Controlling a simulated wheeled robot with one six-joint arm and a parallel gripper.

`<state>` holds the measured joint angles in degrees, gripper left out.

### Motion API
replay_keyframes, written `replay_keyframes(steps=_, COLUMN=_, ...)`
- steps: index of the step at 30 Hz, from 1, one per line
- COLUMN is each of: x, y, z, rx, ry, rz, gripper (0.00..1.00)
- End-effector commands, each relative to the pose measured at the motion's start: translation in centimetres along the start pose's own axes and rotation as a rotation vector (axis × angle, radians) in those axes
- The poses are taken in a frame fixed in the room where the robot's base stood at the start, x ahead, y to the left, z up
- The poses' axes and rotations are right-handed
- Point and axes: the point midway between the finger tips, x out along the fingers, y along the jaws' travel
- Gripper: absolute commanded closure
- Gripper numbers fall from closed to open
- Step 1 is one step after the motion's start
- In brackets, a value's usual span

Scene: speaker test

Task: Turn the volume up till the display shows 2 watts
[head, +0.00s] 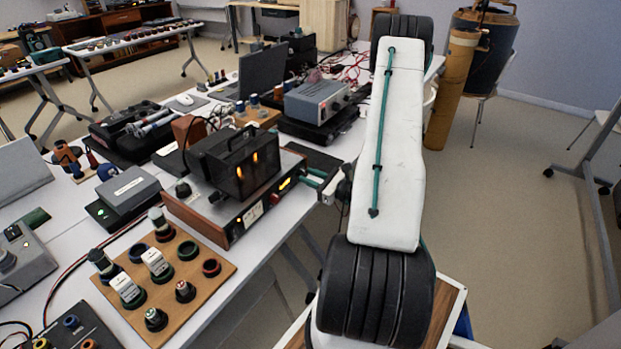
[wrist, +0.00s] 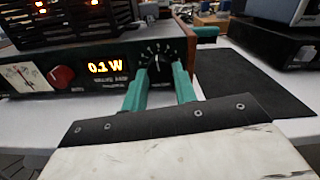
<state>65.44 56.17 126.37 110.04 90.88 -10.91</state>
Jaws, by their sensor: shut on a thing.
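The valve amp (head: 242,222) stands at the table's right edge in the head view, with wooden sides and a dark cage on top. In the wrist view its display (wrist: 105,67) reads 0.1 W in glowing digits. The black volume knob (wrist: 159,68) is right of the display, with white scale marks around its top. My gripper (wrist: 164,75) has its green fingers on both sides of the knob and is shut on it. In the head view my gripper (head: 314,180) is at the amp's front, and the knob is hidden.
A red knob (wrist: 63,76) and a needle meter (wrist: 20,76) are left of the display. A dark mat (wrist: 245,85) lies right of the amp. A wooden board (head: 205,290) with several knobs lies nearer, and a grey power supply (head: 317,101) stands behind.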

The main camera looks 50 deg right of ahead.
Motion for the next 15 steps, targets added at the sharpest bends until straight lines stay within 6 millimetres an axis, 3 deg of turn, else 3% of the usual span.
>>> replay_keyframes(steps=15, x=-0.02, y=0.04, z=-0.01, rx=0.490, ry=0.001, rz=0.000, gripper=0.95)
